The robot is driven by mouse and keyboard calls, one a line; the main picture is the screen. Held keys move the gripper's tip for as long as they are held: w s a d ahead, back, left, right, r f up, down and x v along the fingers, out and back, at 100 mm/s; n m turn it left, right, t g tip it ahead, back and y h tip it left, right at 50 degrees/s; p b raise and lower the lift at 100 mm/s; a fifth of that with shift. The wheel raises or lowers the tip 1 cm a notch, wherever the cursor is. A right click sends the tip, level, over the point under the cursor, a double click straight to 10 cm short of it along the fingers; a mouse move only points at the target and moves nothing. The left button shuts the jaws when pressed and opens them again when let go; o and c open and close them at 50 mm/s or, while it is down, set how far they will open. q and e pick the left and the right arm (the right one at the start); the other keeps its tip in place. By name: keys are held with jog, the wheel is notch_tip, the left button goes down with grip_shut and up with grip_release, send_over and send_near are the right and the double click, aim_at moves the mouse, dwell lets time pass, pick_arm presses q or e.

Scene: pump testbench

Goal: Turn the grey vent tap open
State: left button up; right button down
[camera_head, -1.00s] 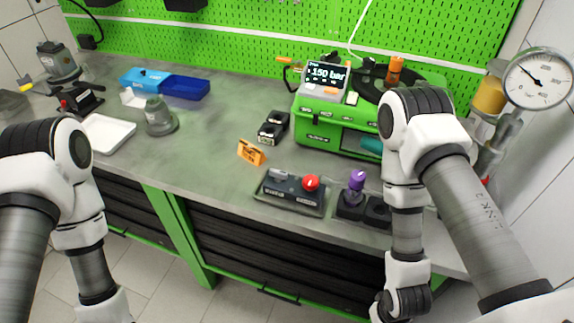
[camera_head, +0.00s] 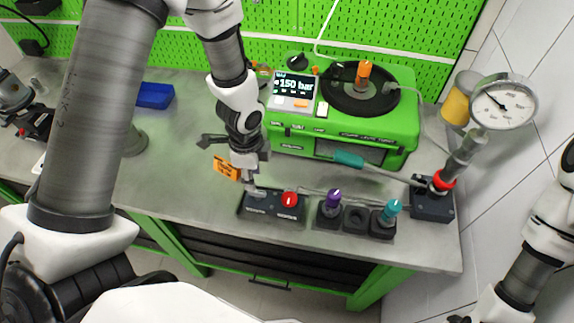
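The grey vent tap (camera_head: 257,193) is on the left half of a dark block (camera_head: 270,208) near the bench's front edge. A red knob (camera_head: 289,199) is on the block's right half. My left gripper (camera_head: 248,184) points down right over the grey tap and partly hides it. Its fingertips are at or just above the tap; I cannot tell whether they touch it. The fingers are small and dark here, so their opening is unclear. My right arm shows at the right edge, but its gripper is out of view.
Purple (camera_head: 333,198) and teal (camera_head: 393,209) knobs stand right of the block. An orange sign (camera_head: 226,167) is close left of my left gripper. Behind is a green machine (camera_head: 400,130) reading 150 bar. A teal-handled lever (camera_head: 349,159) and gauge (camera_head: 503,103) are at right.

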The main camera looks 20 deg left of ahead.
aim_at(257, 191)
pick_arm(q)
jog(key=shift+w+d+r, duration=0.15)
jog(key=shift+w+r, duration=0.15)
jog(key=shift+f+m+b, duration=0.3)
jog(key=shift+f+b, duration=0.05)
notch_tip(257, 191, down, 7)
jog(key=b, duration=0.4)
jog(key=shift+r+b, duration=0.2)
jog(key=shift+b, duration=0.15)
jog(key=shift+f, duration=0.3)
jog(key=shift+r, duration=0.1)
jog(key=shift+s, duration=0.1)
grip_shut()
